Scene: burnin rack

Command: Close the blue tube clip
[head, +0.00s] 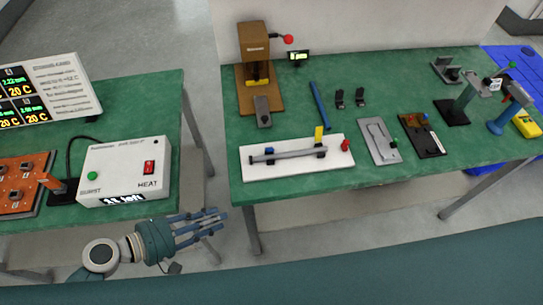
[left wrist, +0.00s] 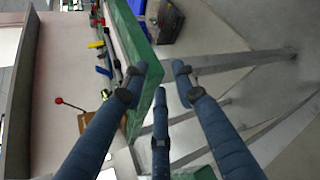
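A white board (head: 297,172) lies at the front left of the right green table. A grey tube (head: 285,153) rests across it on small dark blue supports; which of these is the blue tube clip I cannot tell for sure. A yellow tab (head: 319,136) stands upright at the tube's right end, and a red knob (head: 345,144) is beside it. My left gripper (head: 217,222) is open and empty, off the table's front left corner, left of and below the board. Its spread fingers also show in the left wrist view (left wrist: 162,85). My right gripper is out of view.
A blue bar (head: 318,106) and black clips (head: 360,97) lie behind the board. A grey plate (head: 380,141) is to its right. A brown press (head: 255,60) stands behind. A white heater box (head: 126,171) sits on the left table (head: 150,110). An open gap separates the tables.

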